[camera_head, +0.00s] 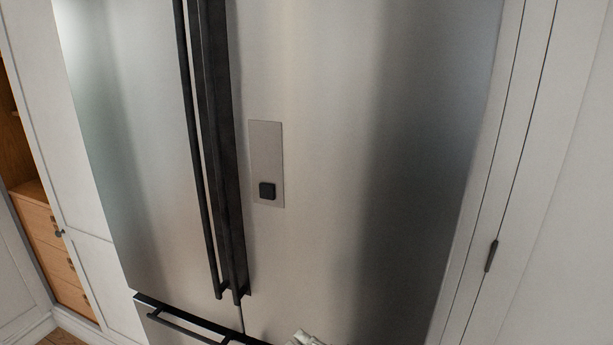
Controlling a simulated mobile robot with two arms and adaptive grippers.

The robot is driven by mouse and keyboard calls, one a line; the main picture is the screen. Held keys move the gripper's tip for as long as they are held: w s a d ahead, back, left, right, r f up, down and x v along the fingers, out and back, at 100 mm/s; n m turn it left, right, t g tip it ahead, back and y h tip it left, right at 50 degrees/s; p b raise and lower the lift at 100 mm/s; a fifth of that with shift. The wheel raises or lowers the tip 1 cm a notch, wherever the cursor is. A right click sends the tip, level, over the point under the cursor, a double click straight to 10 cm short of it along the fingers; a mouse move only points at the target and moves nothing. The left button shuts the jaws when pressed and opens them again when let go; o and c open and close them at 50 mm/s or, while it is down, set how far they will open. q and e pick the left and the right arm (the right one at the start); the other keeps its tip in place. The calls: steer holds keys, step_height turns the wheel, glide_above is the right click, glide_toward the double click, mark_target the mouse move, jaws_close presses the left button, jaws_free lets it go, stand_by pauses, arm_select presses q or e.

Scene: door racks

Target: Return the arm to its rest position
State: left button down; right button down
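Neither of my grippers shows clearly in the head view. A small pale piece (305,339) pokes in at the bottom edge, right of the middle. Too little of it shows to tell what it is or whether it belongs to one of my arms. A stainless steel fridge (330,130) fills most of the view. Its two tall upper doors look shut, with long black upright handles (205,170) side by side near the middle. A grey panel (266,150) with a small black square is on the right door.
A lower drawer with a black bar handle (180,327) is under the fridge doors. White cabinet panels stand on both sides; the right one (545,200) has a small dark handle (491,256). Wooden drawers (55,245) show at the far left.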

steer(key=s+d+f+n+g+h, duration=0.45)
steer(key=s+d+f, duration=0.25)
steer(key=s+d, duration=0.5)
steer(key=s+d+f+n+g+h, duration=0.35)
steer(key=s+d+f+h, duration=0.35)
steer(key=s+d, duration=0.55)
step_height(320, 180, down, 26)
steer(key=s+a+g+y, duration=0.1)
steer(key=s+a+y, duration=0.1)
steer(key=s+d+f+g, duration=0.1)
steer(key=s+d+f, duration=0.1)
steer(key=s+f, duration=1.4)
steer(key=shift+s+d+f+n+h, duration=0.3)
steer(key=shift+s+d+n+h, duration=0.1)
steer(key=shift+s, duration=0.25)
